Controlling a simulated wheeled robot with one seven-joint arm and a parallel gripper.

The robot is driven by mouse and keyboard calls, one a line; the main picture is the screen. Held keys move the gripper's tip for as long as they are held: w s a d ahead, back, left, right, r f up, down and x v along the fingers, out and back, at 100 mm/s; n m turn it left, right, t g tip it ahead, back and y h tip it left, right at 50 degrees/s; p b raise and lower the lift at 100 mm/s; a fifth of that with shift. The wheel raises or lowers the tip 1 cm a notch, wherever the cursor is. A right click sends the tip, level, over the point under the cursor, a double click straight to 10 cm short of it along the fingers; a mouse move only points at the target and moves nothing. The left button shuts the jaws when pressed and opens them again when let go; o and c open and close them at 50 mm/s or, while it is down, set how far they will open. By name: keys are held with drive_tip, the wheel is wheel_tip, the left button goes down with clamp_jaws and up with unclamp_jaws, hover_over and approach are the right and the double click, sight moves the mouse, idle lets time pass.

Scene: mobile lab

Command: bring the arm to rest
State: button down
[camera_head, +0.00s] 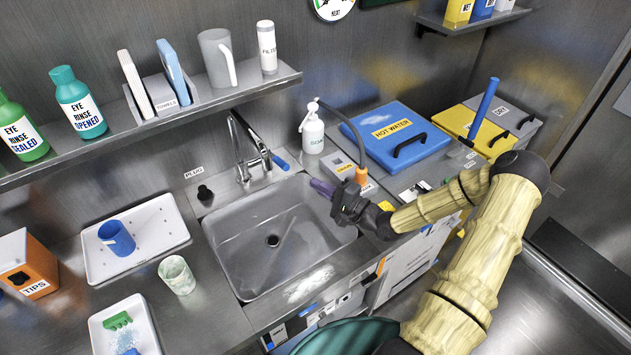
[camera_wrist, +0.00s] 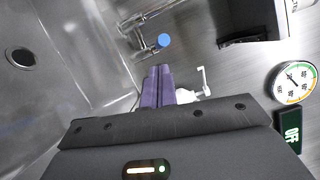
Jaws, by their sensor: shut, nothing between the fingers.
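My gripper (camera_head: 322,188) is shut and empty, with its purple fingers together. It hangs in the air over the right side of the sink (camera_head: 250,262), and my arm reaches in from the lower right of the head view. In the wrist view the gripper fingers (camera_wrist: 157,87) point toward the back wall, between the tap (camera_wrist: 140,30) and the white pump of the soap bottle (camera_wrist: 190,95). The sink basin (camera_wrist: 60,60) fills the left of the wrist view.
The soap bottle (camera_head: 312,132) and the blue hot-water lid (camera_head: 395,137) stand behind my gripper. The tap (camera_head: 262,150) rises at the sink's back edge. A tray (camera_head: 165,225) with a blue cup (camera_head: 117,238) lies left. A shelf (camera_head: 225,95) with bottles crosses the wall.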

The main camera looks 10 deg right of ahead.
idle(0.5)
drive_tip(key=s+r+n+g+h+p, duration=0.8)
drive_tip(key=s+r+n+g+h, duration=0.3)
drive_tip(key=s+r, duration=0.6)
drive_tip(key=s+a+n+h, duration=0.1)
drive_tip(key=s, duration=0.2)
drive_tip(key=shift+s+g, duration=0.3)
drive_tip(key=shift+s, duration=0.05)
idle(0.6)
